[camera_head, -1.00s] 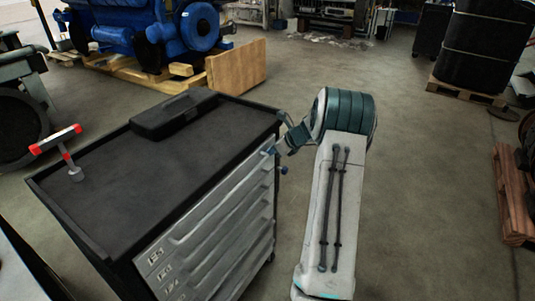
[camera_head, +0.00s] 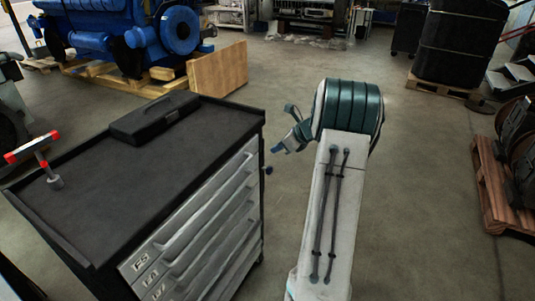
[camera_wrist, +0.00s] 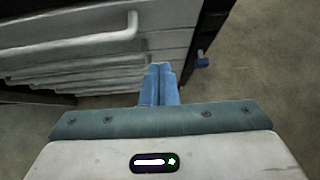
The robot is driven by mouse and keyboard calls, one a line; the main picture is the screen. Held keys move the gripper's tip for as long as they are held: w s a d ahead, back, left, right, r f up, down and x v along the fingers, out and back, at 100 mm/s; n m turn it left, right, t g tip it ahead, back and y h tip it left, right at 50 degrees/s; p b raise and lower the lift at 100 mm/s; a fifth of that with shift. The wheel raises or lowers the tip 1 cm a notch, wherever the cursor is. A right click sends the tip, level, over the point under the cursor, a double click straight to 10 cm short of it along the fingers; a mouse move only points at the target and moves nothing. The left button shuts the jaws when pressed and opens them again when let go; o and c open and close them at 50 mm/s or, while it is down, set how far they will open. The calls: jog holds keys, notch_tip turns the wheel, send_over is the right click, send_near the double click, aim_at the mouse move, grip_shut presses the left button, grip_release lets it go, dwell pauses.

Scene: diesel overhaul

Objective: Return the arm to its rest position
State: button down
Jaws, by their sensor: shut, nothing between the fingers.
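My arm extends forward in the head view, its teal-banded joint to the right of the tool cabinet. My gripper (camera_wrist: 160,75) shows in the wrist view as two blue fingers pressed together, with nothing between them. The fingers point toward the cabinet's drawer side, over the floor. In the head view the gripper (camera_head: 281,148) is small and partly hidden behind the arm, just right of the cabinet (camera_head: 235,180).
The cabinet's black top carries a dark case (camera_head: 155,117) and a red-and-grey T-shaped tool (camera_head: 42,160). A blue engine (camera_head: 110,35) on wooden supports stands behind. Pallets (camera_head: 490,185) sit at the right. Open floor lies around my arm.

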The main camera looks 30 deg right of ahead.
jog(key=shift+v, duration=1.85)
